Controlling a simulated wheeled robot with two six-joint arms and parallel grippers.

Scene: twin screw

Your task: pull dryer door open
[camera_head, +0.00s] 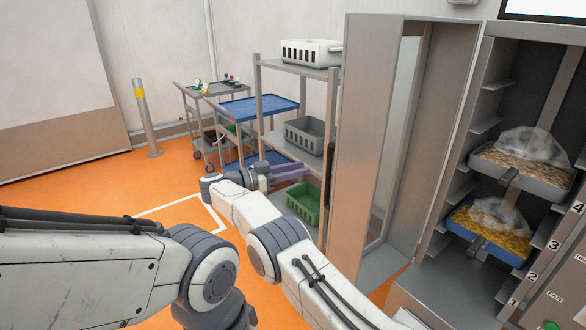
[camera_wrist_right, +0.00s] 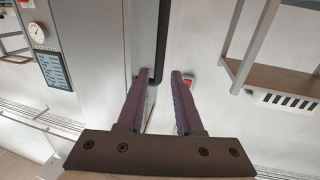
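The dryer (camera_head: 460,130) stands at the right in the head view, its interior and trays exposed. A tall steel door panel (camera_head: 365,150) with a narrow glass strip stands swung out at its left. My right gripper (camera_head: 290,174) is left of this panel, in front of the shelf rack, apart from it as far as I can see. In the right wrist view its two purple fingers (camera_wrist_right: 161,74) are spread with nothing seen between them. A grey steel surface (camera_wrist_right: 100,40) shows behind the left finger. My left arm comes in from the left, but its gripper is out of frame.
A shelf rack (camera_head: 258,110) holds a white basket (camera_head: 311,52), a grey bin (camera_head: 308,136) and a green crate (camera_head: 303,203). A trolley (camera_head: 186,98) and a yellow-banded post (camera_head: 145,115) stand farther back. Orange floor (camera_head: 90,190) is free at the left.

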